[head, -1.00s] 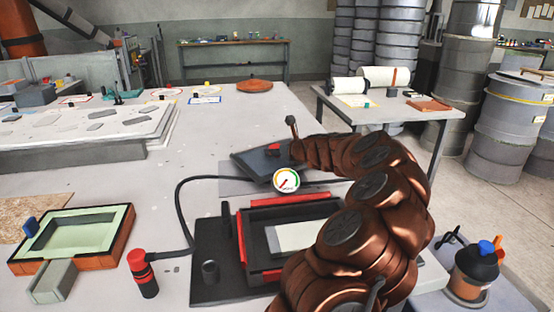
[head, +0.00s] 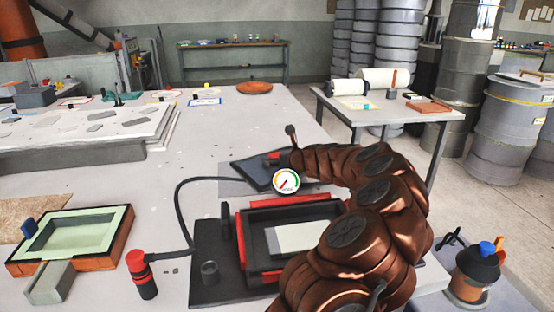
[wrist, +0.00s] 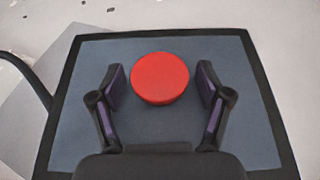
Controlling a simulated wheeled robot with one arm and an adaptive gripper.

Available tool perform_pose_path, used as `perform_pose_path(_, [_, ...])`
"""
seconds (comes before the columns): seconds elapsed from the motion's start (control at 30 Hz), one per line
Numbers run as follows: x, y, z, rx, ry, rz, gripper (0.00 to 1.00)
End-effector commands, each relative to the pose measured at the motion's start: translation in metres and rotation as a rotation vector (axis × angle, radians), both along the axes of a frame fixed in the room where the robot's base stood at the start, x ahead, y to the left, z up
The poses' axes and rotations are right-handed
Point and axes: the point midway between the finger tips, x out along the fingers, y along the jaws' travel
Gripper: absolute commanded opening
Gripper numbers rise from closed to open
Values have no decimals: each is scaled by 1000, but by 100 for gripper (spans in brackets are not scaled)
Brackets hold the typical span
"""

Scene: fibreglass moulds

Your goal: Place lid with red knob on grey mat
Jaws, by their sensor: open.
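The lid is a dark flat plate (head: 248,171) with a red knob (head: 273,155). It lies on the grey mat (head: 228,188), whose left part shows beside it. In the wrist view the plate (wrist: 248,130) shows blue-grey with a black border, and the mat (wrist: 25,112) shows at its left. My gripper (wrist: 160,76) is open over the lid. Its two fingers stand on either side of the round red knob, with a visible gap on each side. In the head view the fingers are mostly hidden by my arm and the pressure gauge.
A red-edged dark mould (head: 243,250) with a gauge (head: 285,181) stands just in front of the lid. A black hose (head: 178,205) curves past the left of the mat. The table beyond is mostly clear.

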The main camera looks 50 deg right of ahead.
Motion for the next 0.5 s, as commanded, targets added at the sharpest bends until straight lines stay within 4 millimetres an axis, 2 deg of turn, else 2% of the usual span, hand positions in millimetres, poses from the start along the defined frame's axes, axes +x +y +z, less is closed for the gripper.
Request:
perform_pose_path(0.2, [0, 0, 3, -1, 0, -1, 77])
perform_pose_path(0.5, [-28, 7, 14, 1, 0, -2, 77])
